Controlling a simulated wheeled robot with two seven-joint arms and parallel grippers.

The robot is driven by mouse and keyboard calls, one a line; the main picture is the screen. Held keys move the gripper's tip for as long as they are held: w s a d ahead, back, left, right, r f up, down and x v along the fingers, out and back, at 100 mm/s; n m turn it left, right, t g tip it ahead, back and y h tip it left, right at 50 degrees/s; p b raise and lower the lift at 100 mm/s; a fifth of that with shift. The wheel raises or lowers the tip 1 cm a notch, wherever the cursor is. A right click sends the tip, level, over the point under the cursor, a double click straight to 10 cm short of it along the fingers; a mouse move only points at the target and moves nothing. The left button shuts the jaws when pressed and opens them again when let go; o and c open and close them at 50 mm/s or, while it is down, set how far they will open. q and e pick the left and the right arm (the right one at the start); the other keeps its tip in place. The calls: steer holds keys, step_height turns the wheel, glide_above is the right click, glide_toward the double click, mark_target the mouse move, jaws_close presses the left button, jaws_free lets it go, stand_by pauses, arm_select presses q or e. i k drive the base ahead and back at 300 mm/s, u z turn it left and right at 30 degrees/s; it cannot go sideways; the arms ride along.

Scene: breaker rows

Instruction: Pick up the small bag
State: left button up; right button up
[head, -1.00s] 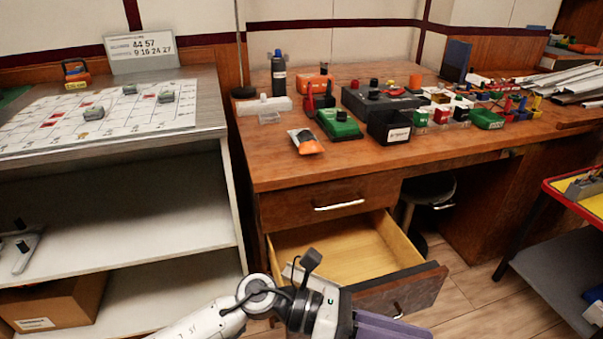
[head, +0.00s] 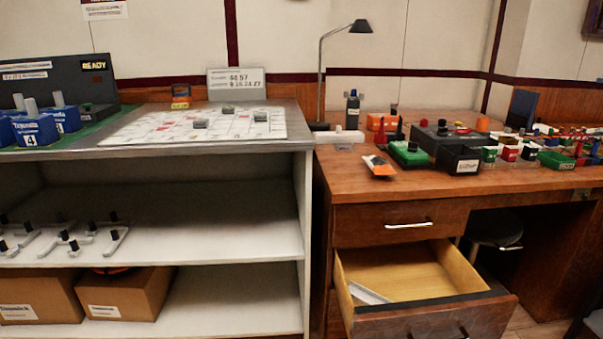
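A small orange and grey packet (head: 378,166), which looks like the small bag, lies on the wooden desk (head: 450,198) near its front left edge. It is beside a green device with a black knob (head: 408,153). Neither of my grippers shows in the head view, so their state is hidden.
The desk's lower drawer (head: 462,272) stands open, with a flat pale object (head: 368,293) inside. Left is a grey-topped shelf unit (head: 306,215) with a white chart (head: 160,128), blue boxes (head: 36,130) and cardboard boxes (head: 125,294). A black box (head: 458,160) stands right of the packet.

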mark_target(379, 165)
steer(key=u, duration=0.8)
steer(key=i, duration=0.85)
steer(key=z, duration=0.7)
